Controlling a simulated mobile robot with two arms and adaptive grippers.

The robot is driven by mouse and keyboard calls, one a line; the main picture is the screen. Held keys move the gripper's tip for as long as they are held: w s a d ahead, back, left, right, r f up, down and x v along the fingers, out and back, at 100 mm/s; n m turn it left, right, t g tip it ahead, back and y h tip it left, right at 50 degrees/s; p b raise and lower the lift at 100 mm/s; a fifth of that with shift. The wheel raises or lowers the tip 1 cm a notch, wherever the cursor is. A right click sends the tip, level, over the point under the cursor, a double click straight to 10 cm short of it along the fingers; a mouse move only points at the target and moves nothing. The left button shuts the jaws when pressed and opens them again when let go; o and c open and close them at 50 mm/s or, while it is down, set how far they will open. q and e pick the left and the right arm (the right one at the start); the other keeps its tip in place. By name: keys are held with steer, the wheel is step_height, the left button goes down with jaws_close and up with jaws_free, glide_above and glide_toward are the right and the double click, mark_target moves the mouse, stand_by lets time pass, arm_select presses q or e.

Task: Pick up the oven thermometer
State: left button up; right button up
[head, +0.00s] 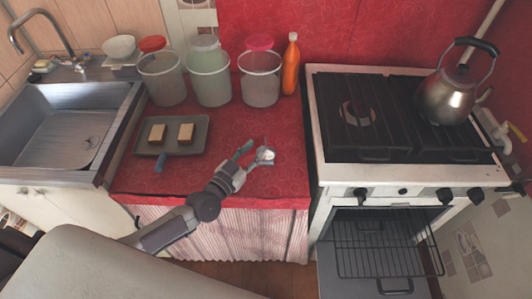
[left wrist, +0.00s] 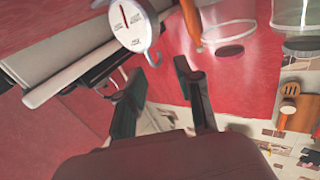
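The oven thermometer (head: 266,155) is a small round silver-rimmed piece on the red counter, near its front right part. In the left wrist view its white dial (left wrist: 133,22) has a red pointer and dark print, and a metal hook shows at its lower right. My left gripper (head: 250,154) is low over the counter, just left of the thermometer. In the left wrist view its two dark fingers (left wrist: 167,72) are apart with nothing between them. The left fingertip is close to the hook; I cannot tell whether they touch. My right gripper is not in view.
A tray (head: 199,121) with two bread-like pieces lies left of the gripper. Several lidded clear containers (head: 209,80) and an orange bottle (head: 291,68) stand behind. The stove (head: 330,110) with a kettle (head: 446,98) is on the right, its oven rack (head: 375,262) showing. A sink (head: 65,135) is left.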

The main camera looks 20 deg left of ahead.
arm_select(q)
steer(key=x, duration=0.6)
steer(key=shift+w+d, duration=0.15)
steer(key=shift+w, duration=0.2)
steer(key=shift+s, duration=0.1)
jaws_close()
